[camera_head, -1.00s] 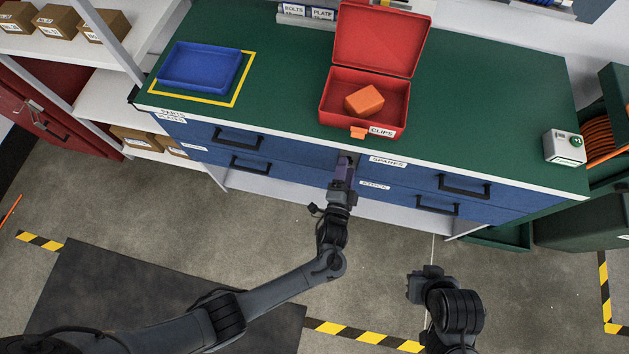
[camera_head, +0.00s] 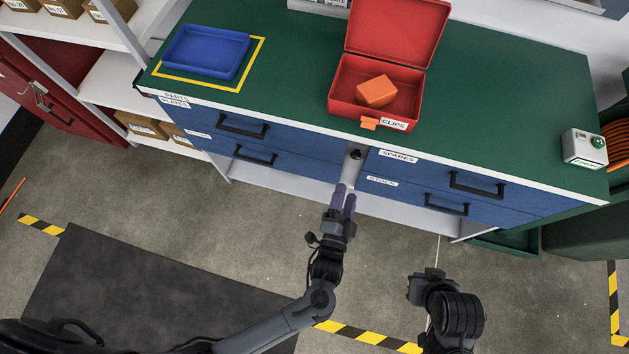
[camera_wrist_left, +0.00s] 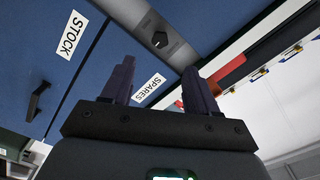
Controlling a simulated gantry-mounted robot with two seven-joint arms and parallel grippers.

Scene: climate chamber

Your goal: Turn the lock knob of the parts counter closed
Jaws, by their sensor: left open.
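The parts counter (camera_head: 490,92) has a green top and blue drawers. Its lock knob (camera_head: 355,154) is a small black knob on the grey strip between the left and right drawers, below the red box. In the left wrist view the knob (camera_wrist_left: 159,39) shows a small light mark on its dark face. My left gripper (camera_head: 345,189) is in front of the strip, below the knob and apart from it. Its two purple fingers are open and empty, with the knob beyond the gap between them. My right gripper (camera_head: 426,286) hangs low over the floor; its jaws cannot be made out.
An open red box (camera_head: 344,105) holds an orange block (camera_head: 376,91) near the counter's front edge. A blue tray (camera_head: 207,51) lies at the left. Drawer handles (camera_head: 477,186) stick out on both sides of the strip.

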